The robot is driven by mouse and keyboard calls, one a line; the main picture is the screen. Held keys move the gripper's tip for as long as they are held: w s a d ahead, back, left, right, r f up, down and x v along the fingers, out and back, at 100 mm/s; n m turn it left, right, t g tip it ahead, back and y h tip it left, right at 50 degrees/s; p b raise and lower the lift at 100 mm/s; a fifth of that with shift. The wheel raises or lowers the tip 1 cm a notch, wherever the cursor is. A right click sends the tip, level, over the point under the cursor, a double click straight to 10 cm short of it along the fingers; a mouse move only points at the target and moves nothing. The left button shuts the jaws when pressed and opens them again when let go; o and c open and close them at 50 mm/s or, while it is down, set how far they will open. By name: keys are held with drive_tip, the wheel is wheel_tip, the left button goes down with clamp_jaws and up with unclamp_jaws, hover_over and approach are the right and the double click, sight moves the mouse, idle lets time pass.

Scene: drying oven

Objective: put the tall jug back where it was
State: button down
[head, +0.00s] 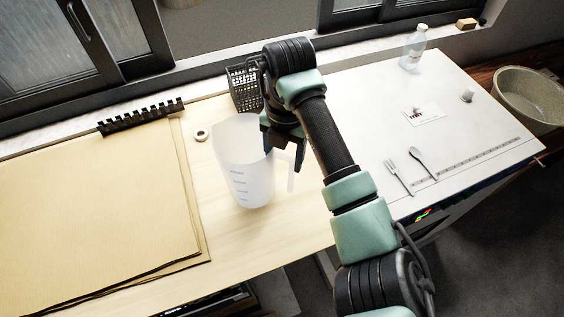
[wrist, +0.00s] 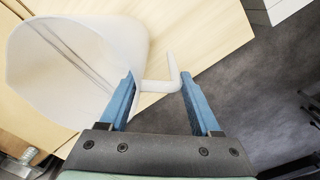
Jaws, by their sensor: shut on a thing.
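The tall jug (head: 240,168) is a translucent white measuring jug with grey graduation marks, roughly upright over the pale wooden worktop in the head view. Its handle (head: 291,180) faces right. My gripper (head: 284,148) is at the jug's right side and is shut on the handle. In the wrist view the jug (wrist: 75,60) fills the upper left, its wide mouth facing the camera, and the handle (wrist: 158,86) lies between the blue fingers of my gripper (wrist: 158,80). Whether the jug's base touches the worktop cannot be told.
Large tan sheets (head: 90,210) cover the worktop's left. A black slotted rack (head: 140,117), a small ring (head: 201,135) and a dark mesh basket (head: 243,88) stand behind. A fork (head: 397,176), spoon (head: 423,163) and bottle (head: 413,48) are on the white surface right. Bare wood lies around the jug.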

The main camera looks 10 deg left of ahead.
drive_tip(key=shift+f+p, duration=0.35)
drive_tip(key=shift+f, duration=1.4)
drive_tip(key=shift+c, duration=0.5)
unclamp_jaws()
wheel_tip(320, 180, up, 12)
drive_tip(key=b, duration=0.3)
drive_tip(key=shift+d, duration=0.15)
